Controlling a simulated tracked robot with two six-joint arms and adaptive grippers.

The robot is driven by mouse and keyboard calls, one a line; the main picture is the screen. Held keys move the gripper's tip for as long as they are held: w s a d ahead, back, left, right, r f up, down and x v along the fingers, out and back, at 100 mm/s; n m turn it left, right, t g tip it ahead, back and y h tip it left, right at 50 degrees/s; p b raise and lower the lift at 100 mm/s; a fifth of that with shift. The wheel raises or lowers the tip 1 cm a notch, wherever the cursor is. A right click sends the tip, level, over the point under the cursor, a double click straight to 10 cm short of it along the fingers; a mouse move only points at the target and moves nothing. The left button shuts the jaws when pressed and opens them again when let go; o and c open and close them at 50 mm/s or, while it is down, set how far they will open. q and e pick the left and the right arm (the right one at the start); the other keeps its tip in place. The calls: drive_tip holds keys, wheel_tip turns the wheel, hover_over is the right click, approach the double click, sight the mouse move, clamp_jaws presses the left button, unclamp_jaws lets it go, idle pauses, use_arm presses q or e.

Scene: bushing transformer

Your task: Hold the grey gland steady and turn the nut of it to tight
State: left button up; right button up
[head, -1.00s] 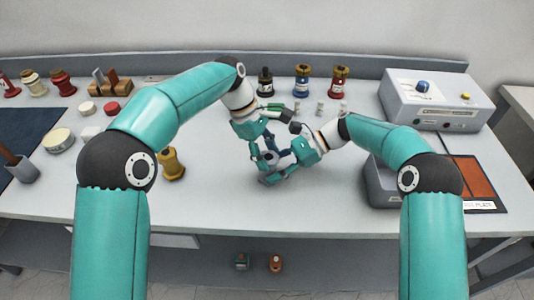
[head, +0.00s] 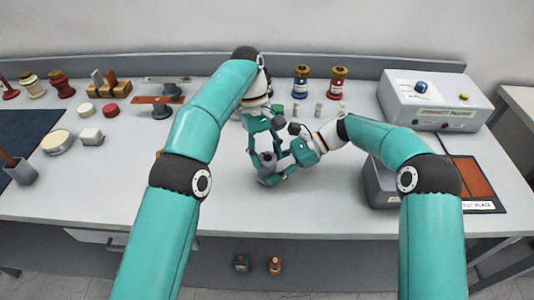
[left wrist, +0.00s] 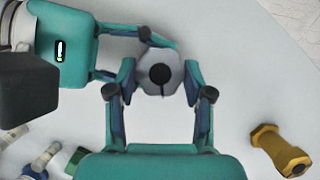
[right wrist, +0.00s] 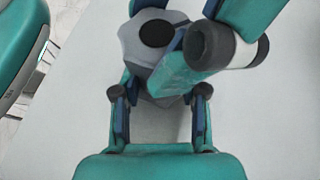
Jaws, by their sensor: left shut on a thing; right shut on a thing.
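The grey gland (head: 265,162) is held above the middle of the table between my two grippers. My left gripper (head: 264,152) comes at it from above. In the left wrist view its fingers are shut on both sides of the grey nut (left wrist: 150,86), which has a dark round hole on top. My right gripper (head: 275,174) comes in from the right and is shut on the gland lower down. In the right wrist view the gland (right wrist: 130,42) shows beyond the fingers, and part of my left gripper covers its right side. The thread is hidden.
A brass gland (left wrist: 278,150) lies on the table in the left wrist view. Blue (head: 302,82) and red (head: 338,82) bushings stand at the back. A grey control box (head: 437,100) stands back right, a grey bin (head: 378,188) in front of it. The front middle is clear.

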idle(0.4)
use_arm(q)
drive_tip(key=o, duration=1.2)
drive_tip(key=shift+c, duration=0.2)
